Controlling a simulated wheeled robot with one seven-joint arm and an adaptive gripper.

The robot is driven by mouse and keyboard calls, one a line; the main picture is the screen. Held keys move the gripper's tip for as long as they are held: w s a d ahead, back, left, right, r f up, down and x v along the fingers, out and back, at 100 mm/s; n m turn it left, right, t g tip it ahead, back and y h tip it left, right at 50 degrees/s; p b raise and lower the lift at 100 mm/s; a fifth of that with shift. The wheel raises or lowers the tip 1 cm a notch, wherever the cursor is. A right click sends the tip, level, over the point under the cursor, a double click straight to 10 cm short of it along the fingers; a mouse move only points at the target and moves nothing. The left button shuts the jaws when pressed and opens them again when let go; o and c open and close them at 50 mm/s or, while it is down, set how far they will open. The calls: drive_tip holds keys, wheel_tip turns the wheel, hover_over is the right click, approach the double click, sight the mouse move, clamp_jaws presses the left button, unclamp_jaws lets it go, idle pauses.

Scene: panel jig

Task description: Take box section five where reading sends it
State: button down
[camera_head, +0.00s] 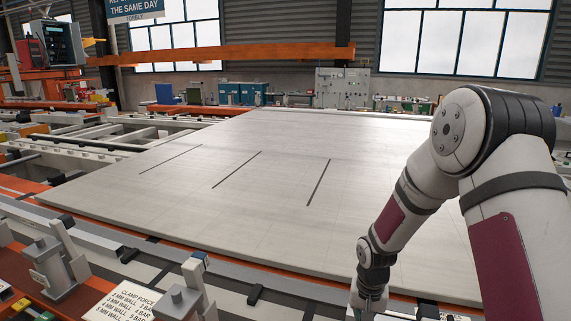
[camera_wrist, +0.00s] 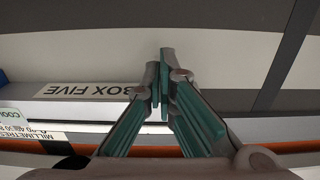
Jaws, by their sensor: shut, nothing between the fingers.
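In the wrist view a label reading BOX FIVE (camera_wrist: 88,90), upside down, lies on a pale surface left of my gripper (camera_wrist: 162,80). A long light-grey bar (camera_wrist: 80,109) runs just below the label and passes behind the fingers; I cannot tell for sure that it is box section five. My gripper's teal-padded fingers are shut and empty, their tips beside the label's right end. A partly cut-off label with MILLIMETRES (camera_wrist: 40,131) shows at the left edge. In the head view my gripper (camera_head: 370,300) is low at the front edge, its fingertips hard to see.
A large pale panel bed (camera_head: 230,165) with dark slots fills the middle and is clear. A clamp force card (camera_head: 125,303) lists wall thicknesses and bar values. Upright clamps (camera_head: 188,292) stand at front left. An orange beam (camera_head: 230,55) crosses behind. A screen (camera_head: 62,43) stands far left.

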drive_tip(key=shift+w+d+r+b, duration=0.1)
drive_tip(key=shift+w+d+b, duration=0.1)
drive_tip(key=shift+w, duration=0.25)
drive_tip(key=shift+w+d+b, duration=0.1)
drive_tip(key=shift+w+b, duration=0.1)
drive_tip(key=shift+w, duration=0.2)
idle(0.3)
drive_tip(key=shift+s, duration=0.1)
drive_tip(key=shift+s+a+p, duration=0.2)
drive_tip(key=shift+s+p, duration=0.1)
drive_tip(key=shift+s, duration=0.2)
drive_tip(key=shift+s+a+p, duration=0.15)
drive_tip(key=shift+s+p, duration=0.1)
drive_tip(key=shift+s, duration=0.2)
wheel_tip(320, 180, up, 8)
drive_tip(key=p, duration=0.3)
idle(0.4)
